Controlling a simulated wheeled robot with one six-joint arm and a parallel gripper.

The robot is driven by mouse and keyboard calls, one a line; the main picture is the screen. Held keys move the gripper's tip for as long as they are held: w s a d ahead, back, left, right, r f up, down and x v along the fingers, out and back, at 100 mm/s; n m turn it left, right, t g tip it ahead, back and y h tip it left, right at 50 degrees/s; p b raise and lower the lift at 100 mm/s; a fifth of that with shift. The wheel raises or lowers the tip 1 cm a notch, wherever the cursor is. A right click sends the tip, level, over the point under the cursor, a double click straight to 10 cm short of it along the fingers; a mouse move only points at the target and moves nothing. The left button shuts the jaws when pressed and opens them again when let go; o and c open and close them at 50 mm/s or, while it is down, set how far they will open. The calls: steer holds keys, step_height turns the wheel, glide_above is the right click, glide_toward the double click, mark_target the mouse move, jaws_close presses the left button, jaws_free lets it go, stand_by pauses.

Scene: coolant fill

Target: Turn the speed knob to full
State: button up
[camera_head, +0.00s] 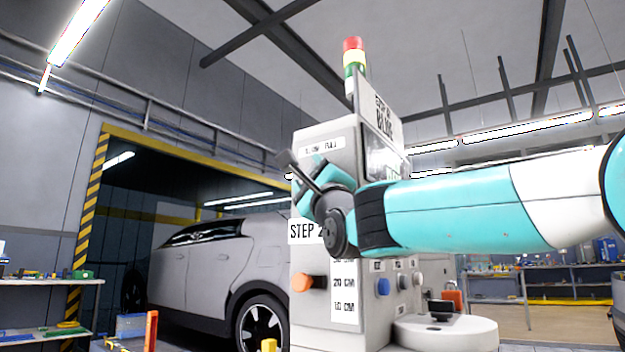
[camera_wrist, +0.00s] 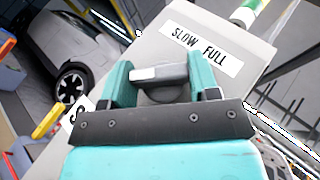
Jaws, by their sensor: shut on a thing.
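The speed knob (camera_wrist: 168,90) is grey with a pale bar on top and sits on the pale machine panel below the "SLOW FULL" label (camera_wrist: 200,52). My gripper (camera_wrist: 160,78) has one teal finger on each side of the knob and is shut on it. The pale bar points to the left in the wrist view.
An orange knob (camera_head: 301,283) and a blue knob (camera_head: 383,287) stick out lower on the machine. A signal light (camera_head: 353,58) stands on top. A grey car (camera_head: 205,265) is parked behind at the left. A round white platform (camera_head: 447,334) is at the lower right.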

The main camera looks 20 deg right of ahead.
steer(key=o, duration=0.9)
steer(key=shift+b+v, duration=2.6)
steer(key=shift+v, duration=6.05)
